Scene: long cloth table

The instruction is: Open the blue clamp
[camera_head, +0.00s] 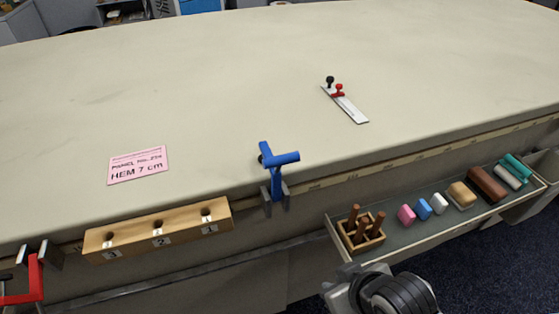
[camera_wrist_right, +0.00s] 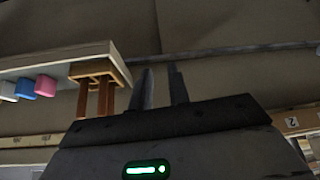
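The blue clamp (camera_head: 277,168) stands at the front edge of the table, with its blue bar handle on top. Two grey prongs flank its lower part; I cannot tell how its jaws are set. The clamp does not show in the right wrist view. My right gripper (camera_wrist_right: 161,82) has its two dark fingers apart with nothing visible between them. In the head view, only my right wrist area shows, at the bottom, below and to the right of the clamp. My left gripper is not in view.
A numbered wooden block (camera_head: 157,229) is on the table's front edge, left of the clamp. A red clamp (camera_head: 36,281) is farther left. An open drawer (camera_head: 470,214) with a peg rack (camera_head: 359,230) and several small blocks juts out at right. The tabletop (camera_head: 220,80) is mostly clear.

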